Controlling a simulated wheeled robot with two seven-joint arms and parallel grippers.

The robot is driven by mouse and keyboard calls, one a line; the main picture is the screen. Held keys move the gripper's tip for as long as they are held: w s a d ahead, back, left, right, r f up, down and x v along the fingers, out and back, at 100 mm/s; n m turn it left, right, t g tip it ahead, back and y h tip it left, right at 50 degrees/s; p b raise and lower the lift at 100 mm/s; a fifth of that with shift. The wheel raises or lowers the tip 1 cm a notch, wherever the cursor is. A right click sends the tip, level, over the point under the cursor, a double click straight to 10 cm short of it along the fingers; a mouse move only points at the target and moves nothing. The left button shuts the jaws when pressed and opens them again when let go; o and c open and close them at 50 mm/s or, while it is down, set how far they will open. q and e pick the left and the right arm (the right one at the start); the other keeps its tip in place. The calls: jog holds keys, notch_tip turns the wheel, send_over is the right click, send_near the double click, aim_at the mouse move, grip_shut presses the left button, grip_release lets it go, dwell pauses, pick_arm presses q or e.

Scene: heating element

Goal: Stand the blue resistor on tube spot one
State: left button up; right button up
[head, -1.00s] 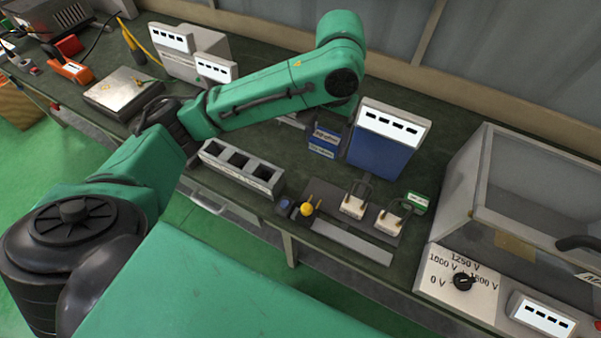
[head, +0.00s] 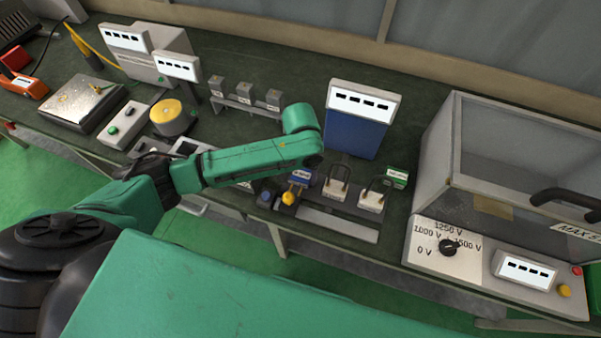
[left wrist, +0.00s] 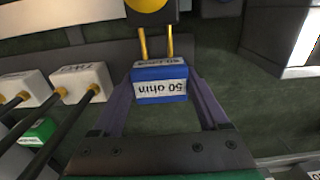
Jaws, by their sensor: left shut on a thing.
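The blue resistor (left wrist: 158,84), a block labelled 50 ohm, is held between the two fingers of my left gripper (left wrist: 161,80) in the left wrist view. Its two brass pins point toward the top of that view, toward a yellow round knob (left wrist: 150,4). In the head view the resistor (head: 301,176) shows just beyond my arm's wrist, close above the yellow knob (head: 289,198). My arm hides most of the gripper there. I cannot tell from a label which place is tube spot one. My right gripper is not in view.
Two white blocks with black loops (head: 336,188) stand on a dark board right of the resistor, with a small green block (head: 397,178). A blue meter (head: 356,130) stands behind. A glass-sided case (head: 480,150) is at right. Three grey boxes (head: 245,92) stand on a rack behind my arm.

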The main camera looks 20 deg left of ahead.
aim_at(300, 175)
pick_arm(q)
jog(key=shift+s, duration=0.1)
jog(key=o, duration=1.3)
jog(key=shift+o, duration=0.2)
notch_tip(300, 175, up, 12)
